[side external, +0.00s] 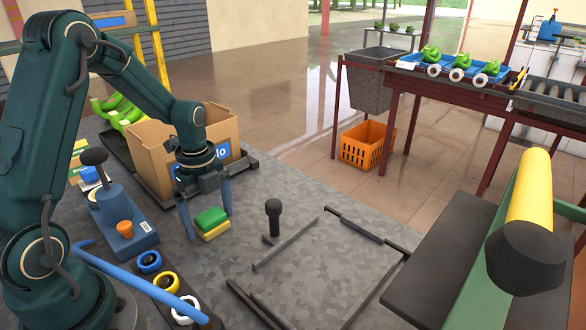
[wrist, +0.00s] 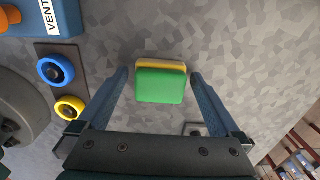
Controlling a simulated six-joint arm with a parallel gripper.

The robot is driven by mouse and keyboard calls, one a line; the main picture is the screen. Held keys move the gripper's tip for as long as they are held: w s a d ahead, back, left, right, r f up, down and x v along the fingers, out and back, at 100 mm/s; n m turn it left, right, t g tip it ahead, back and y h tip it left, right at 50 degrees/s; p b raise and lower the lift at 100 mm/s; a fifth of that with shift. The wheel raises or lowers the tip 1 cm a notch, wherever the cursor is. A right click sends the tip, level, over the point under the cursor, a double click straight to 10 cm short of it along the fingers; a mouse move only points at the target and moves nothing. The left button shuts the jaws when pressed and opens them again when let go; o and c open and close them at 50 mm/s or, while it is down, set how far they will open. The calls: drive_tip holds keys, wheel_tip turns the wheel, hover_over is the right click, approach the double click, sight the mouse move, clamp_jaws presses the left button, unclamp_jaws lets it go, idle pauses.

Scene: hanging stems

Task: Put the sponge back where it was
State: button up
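The sponge (side external: 211,221) is a small block with a green top layer and a yellow bottom layer. It appears to lie flat on the grey speckled worktop, in front of the cardboard box. In the wrist view the sponge (wrist: 160,85) sits between the two blue fingers, near their tips, with a narrow gap on each side. My gripper (side external: 208,225) points down over it with the fingers spread. In the wrist view my gripper (wrist: 159,74) is open and does not visibly touch the sponge.
The cardboard box (side external: 153,158) stands behind my gripper on a dark platform. A blue device (side external: 127,220) and several coloured rings (side external: 166,281) are at the left. A black knob (side external: 273,208) stands upright to the right.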

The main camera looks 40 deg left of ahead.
sight(208, 213)
drive_tip(key=shift+r, duration=0.1)
wheel_tip(208, 213, up, 11)
drive_tip(key=s+d+r+n+t, duration=0.2)
drive_tip(key=s+d+n, duration=0.3)
drive_tip(key=n, duration=0.4)
drive_tip(key=s+d+r+n+t, duration=0.1)
drive_tip(key=s+d+n+t, duration=0.2)
drive_tip(key=s+d+n, duration=0.2)
drive_tip(key=d+n, duration=0.2)
drive_tip(key=n, duration=0.2)
drive_tip(key=shift+r+t, duration=0.3)
drive_tip(key=shift+r, duration=0.05)
